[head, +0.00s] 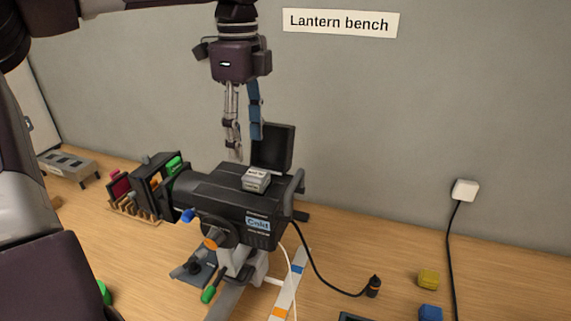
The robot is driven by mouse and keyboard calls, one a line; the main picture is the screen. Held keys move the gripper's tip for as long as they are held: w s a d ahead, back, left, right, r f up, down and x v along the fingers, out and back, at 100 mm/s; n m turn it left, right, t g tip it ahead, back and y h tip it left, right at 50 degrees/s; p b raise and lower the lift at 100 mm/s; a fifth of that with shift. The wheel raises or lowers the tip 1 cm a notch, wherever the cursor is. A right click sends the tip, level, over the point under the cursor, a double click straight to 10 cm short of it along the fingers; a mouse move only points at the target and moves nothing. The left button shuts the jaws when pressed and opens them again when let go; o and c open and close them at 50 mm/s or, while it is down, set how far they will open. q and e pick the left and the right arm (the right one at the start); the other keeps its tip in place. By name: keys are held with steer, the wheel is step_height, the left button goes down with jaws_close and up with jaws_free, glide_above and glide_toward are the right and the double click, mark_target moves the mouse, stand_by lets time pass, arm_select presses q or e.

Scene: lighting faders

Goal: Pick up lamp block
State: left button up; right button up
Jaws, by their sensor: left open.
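A small grey block (257,179) with a white label sits on top of the black lantern (235,199). The label is too small to read, and I take this for the lamp block. My left gripper (243,151) hangs fingers-down above and slightly left of the block, apart from it as far as I can see. Its fingers are open with nothing between them. My right gripper is not in view.
A raised black flap (273,147) stands behind the block. A rack of coloured frames (130,192) and a grey slotted box (68,164) are at the left. A yellow block (428,279), a blue block (430,312) and a cable plug (373,286) lie on the right.

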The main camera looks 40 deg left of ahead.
mark_target(256, 173)
arm_select(q)
steer(key=shift+w, duration=0.2)
steer(key=shift+f, duration=0.35)
steer(key=shift+s+d+f+p, duration=0.15)
steer(key=shift+f+p, duration=0.3)
steer(key=shift+f, duration=0.35)
steer(key=f, duration=0.1)
steer(key=f+p, duration=0.1)
steer(key=f, duration=0.1)
steer(key=d+f+p, duration=0.1)
steer(key=shift+w+f, duration=0.2)
steer(key=shift+w, duration=0.05)
steer(key=shift+f+p, duration=0.3)
steer(key=shift+f, duration=0.2)
steer(key=shift+r, duration=0.1)
steer(key=c, duration=1.1)
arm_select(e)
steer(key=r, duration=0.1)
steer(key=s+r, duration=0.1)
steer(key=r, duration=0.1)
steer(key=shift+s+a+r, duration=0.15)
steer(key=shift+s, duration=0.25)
